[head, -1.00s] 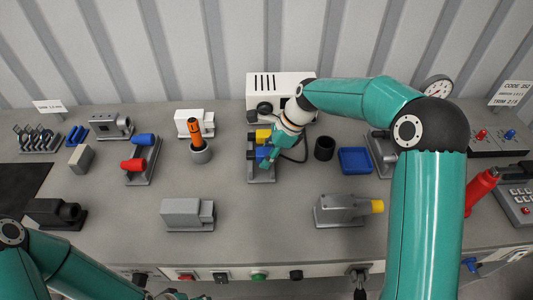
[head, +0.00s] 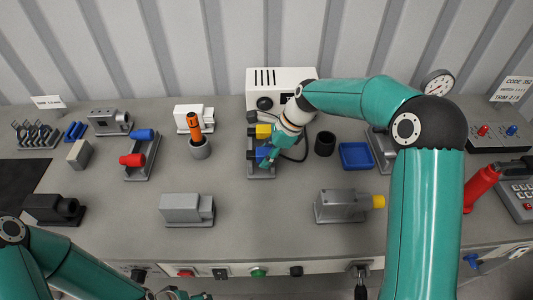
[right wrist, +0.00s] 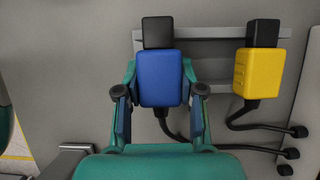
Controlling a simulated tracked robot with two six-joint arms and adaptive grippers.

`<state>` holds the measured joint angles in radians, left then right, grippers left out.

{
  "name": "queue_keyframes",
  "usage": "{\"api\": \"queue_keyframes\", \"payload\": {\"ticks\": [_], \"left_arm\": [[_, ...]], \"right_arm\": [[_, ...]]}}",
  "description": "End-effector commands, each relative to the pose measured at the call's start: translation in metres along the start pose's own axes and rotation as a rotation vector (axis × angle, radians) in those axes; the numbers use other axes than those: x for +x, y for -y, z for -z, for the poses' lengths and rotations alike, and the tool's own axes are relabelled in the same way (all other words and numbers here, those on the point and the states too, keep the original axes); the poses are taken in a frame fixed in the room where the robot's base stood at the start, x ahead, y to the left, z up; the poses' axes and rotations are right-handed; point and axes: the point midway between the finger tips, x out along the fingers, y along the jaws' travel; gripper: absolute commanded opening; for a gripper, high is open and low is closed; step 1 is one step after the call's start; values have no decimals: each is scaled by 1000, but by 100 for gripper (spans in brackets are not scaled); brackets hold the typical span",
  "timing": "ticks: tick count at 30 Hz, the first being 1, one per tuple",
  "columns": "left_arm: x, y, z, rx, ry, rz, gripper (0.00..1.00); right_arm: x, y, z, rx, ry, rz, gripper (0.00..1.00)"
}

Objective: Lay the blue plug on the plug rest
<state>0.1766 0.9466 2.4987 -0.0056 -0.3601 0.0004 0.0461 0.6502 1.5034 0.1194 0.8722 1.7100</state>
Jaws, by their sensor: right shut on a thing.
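The blue plug (right wrist: 159,78) is between the two fingers of my right gripper (right wrist: 158,105) in the right wrist view. The gripper is shut on its sides. The plug's black end lies over a grey rail (right wrist: 205,48), and a dark cable runs from it. In the head view the blue plug (head: 262,153) is partly hidden by my right gripper (head: 266,158). The grey base (head: 262,173) below may be the plug rest; I cannot tell for sure. My left gripper (head: 178,294) is cut off at the bottom edge, its fingers unclear.
A yellow plug (right wrist: 257,73) sits beside the blue one, its black end also at the rail. Behind stands a white box (head: 281,79). A black cup (head: 324,144) and blue tray (head: 355,156) stand to the right.

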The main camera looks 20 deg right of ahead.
Motion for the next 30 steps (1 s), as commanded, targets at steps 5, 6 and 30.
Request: {"api": "queue_keyframes", "payload": {"ticks": [5, 6, 30], "left_arm": [[0, 0, 0, 0, 0, 0, 75], [0, 0, 0, 0, 0, 0, 75], [3, 1, 0, 0, 0, 0, 75]], "right_arm": [[0, 0, 0, 0, 0, 0, 0], [1, 0, 1, 0, 0, 0, 0], [9, 0, 5, 1, 0, 0, 67]]}}
